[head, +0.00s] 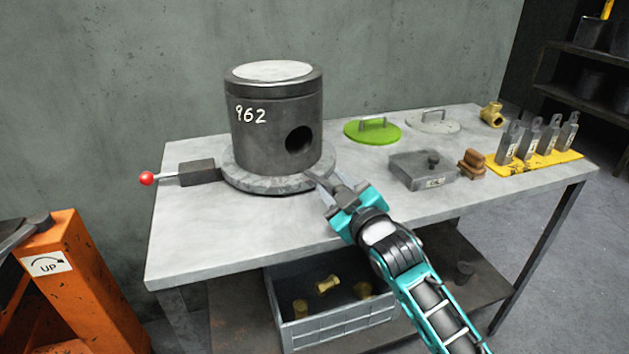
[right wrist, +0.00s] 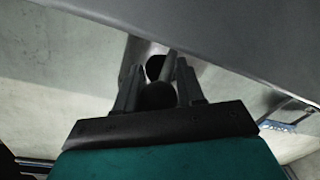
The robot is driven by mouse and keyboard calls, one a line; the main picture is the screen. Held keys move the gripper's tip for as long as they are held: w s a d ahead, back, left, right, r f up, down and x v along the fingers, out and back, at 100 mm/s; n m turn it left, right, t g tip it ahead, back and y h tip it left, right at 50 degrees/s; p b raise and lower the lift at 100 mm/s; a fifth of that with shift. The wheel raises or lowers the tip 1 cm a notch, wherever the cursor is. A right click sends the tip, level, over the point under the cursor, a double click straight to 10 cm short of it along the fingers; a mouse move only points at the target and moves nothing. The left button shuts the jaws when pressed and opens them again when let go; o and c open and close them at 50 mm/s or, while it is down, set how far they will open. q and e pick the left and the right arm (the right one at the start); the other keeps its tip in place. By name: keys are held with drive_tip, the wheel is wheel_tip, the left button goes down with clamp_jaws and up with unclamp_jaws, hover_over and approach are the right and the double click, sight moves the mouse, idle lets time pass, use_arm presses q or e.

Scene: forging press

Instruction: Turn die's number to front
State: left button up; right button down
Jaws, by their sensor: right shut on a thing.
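The die (head: 272,125) is a dark grey upright cylinder with a pale top. Its white number 962 (head: 251,115) shows on the left part of the side facing me, and a round hole (head: 299,139) is at the right. It stands on a round grey turntable (head: 262,183) on the table. My right gripper (head: 328,183) is at the turntable's front right rim, shut on a dark bar-like handle (right wrist: 157,94) that shows between its fingers in the right wrist view. The handle's far end is hard to make out. My left gripper is not in view.
A red-knobbed lever (head: 147,178) sticks out left of the turntable. Right on the table (head: 210,228) are a green lid (head: 372,131), a grey lid (head: 433,122), a grey block (head: 424,170) and a yellow plate (head: 540,167) with several metal pieces. A grey crate (head: 338,326) sits below.

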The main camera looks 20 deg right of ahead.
drive_tip(key=shift+w+d, duration=0.15)
drive_tip(key=shift+d, duration=0.4)
drive_tip(key=shift+w+d, duration=0.15)
drive_tip(key=shift+d, duration=0.35)
drive_tip(key=c, duration=0.8)
unclamp_jaws()
drive_tip(key=shift+w+f, duration=0.1)
drive_tip(key=shift+f, duration=0.05)
drive_tip(key=shift+a, duration=0.1)
drive_tip(key=shift+s, duration=0.6)
drive_tip(key=s, duration=0.8)
drive_tip(key=s+d+p, duration=0.1)
drive_tip(key=s, duration=0.2)
drive_tip(key=shift+s+d, duration=0.1)
drive_tip(key=shift+s, duration=0.3)
drive_tip(key=shift+c, duration=0.3)
